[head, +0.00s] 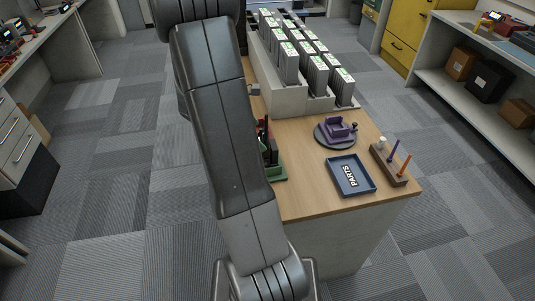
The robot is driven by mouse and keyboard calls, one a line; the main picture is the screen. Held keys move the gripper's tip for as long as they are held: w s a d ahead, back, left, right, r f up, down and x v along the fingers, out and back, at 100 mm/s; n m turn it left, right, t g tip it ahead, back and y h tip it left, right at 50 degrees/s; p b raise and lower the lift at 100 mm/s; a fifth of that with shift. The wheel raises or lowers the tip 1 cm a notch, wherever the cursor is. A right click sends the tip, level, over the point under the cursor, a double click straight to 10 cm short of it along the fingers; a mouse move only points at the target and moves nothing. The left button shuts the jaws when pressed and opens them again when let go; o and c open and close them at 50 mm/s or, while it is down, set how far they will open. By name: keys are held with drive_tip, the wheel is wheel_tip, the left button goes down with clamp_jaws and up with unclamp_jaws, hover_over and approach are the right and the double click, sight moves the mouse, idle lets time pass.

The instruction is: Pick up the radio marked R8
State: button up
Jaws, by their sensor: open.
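Several upright white boxy units with small green marks (290,62) stand in rows in a pale stepped rack (287,97) on the back of the wooden table. They may be the radios, but their marks are too small to read, so I cannot tell which one is R8. My arm rises through the left-middle of the head view and hides part of the table and perhaps the rack's left side. My gripper is not in view.
On the table (311,207) are a blue tray marked PARTS (369,187), a purple cradle (338,130) on a grey disc, a wooden block (386,172) with upright tools, and a green-based item (281,172) partly hidden by my arm. Shelves flank both sides; carpet between is clear.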

sight(262, 137)
drive_tip(key=shift+p+x, duration=0.3)
drive_tip(key=shift+x, duration=2.1)
drive_tip(key=shift+d, duration=0.1)
